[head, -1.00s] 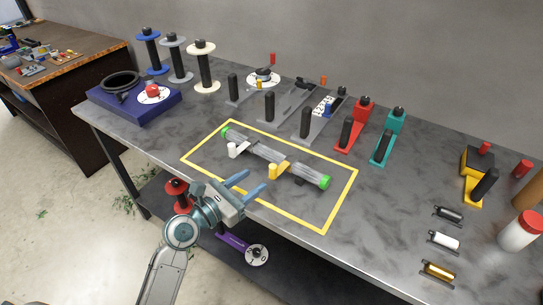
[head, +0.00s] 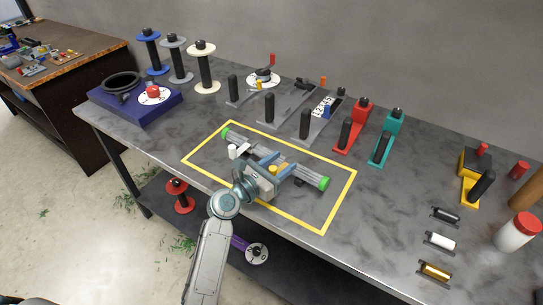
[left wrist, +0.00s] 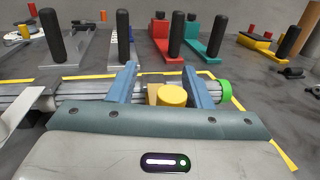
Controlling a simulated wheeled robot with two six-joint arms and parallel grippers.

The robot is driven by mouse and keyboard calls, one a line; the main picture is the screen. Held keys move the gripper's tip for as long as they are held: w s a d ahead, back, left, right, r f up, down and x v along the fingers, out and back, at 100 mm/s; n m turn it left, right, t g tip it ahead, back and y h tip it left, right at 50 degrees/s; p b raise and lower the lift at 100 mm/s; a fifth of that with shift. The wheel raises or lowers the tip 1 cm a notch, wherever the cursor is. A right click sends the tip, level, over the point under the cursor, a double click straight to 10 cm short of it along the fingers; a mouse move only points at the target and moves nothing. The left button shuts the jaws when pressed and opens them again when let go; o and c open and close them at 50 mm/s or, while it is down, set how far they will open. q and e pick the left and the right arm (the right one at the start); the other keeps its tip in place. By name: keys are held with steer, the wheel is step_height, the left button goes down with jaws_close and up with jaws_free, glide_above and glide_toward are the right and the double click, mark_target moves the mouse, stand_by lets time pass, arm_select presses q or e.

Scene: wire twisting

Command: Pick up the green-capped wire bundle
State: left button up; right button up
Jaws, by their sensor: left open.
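The wire bundle (head: 308,176) is a long grey bundle with green caps at both ends, lying inside the yellow taped rectangle. Its right green cap (head: 323,183) also shows in the left wrist view (left wrist: 224,91). A white clamp (head: 236,151) and a yellow clamp (head: 276,169) stand at its near side. My left gripper (head: 278,160) is open. Its blue fingers reach over the bundle on either side of the yellow clamp (left wrist: 172,96), around the bundle's middle. Whether the fingers touch the bundle cannot be told. My right gripper is not in view.
Black-handled tools stand behind the rectangle, including a red one (head: 350,135) and a teal one (head: 387,141). Spools (head: 205,68) and a blue box (head: 133,103) are at the back left. Small cylinders (head: 441,241) lie at right.

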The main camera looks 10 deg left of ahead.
arm_select(q)
steer(key=shift+s+a, duration=0.1)
jaws_close()
stand_by(1.3)
